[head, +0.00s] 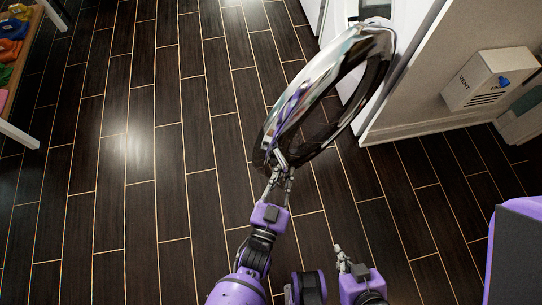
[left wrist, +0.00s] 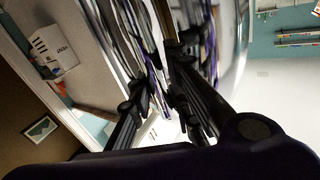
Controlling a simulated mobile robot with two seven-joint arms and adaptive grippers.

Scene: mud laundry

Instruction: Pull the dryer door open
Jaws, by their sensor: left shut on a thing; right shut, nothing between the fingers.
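The dryer door (head: 330,85) is a round chrome ring with a dark glass middle. It stands swung out from the white dryer (head: 408,18), over the dark floor. My left gripper (head: 279,160) is shut on the door's near edge, at the end away from the dryer. In the left wrist view its fingers (left wrist: 158,100) close around the shiny door rim (left wrist: 125,40). The fingers hide part of the rim there. My right gripper (head: 343,256) is shut and empty, low in the head view and apart from the door.
A pale wall panel with a vent box (head: 488,78) stands right of the dryer. A white-framed shelf (head: 20,133) with colourful items is at the far left. The tiled floor (head: 150,150) left of the door is clear.

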